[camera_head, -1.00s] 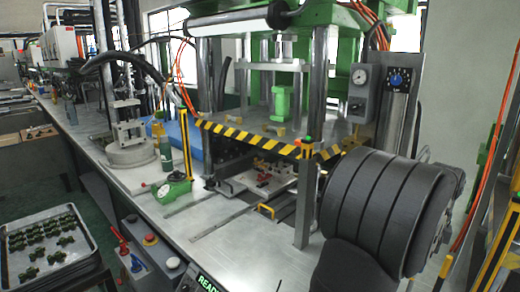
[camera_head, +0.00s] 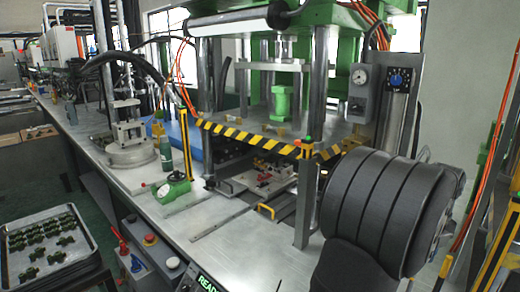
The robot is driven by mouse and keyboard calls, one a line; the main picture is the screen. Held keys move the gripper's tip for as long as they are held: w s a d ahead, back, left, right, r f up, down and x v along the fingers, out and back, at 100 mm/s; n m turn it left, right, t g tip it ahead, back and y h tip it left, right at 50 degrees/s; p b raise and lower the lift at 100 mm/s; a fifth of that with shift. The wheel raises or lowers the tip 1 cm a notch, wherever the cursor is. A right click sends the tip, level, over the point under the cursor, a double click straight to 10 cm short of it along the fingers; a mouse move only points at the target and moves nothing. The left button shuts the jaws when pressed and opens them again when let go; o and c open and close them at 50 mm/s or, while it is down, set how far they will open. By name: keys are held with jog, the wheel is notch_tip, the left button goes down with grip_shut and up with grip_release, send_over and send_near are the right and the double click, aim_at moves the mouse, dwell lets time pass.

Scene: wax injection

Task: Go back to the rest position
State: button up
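My gripper is not in the head view. A large black ribbed rounded part (camera_head: 385,210) at the lower right looks like part of my own arm; it stands in front of the press's right side. The green wax injection press (camera_head: 283,100) stands in the middle, with a yellow-and-black striped guard along its front edge. A mould plate with small red parts (camera_head: 262,182) lies low inside the press, partly hidden by the guard and a post.
A metal tray (camera_head: 88,262) with several dark green pieces stands at the lower left. A green bottle (camera_head: 165,153) and a small green device (camera_head: 174,187) stand on the steel bench (camera_head: 150,210). Red and white buttons (camera_head: 150,239) line its front. Bare bench lies before the press.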

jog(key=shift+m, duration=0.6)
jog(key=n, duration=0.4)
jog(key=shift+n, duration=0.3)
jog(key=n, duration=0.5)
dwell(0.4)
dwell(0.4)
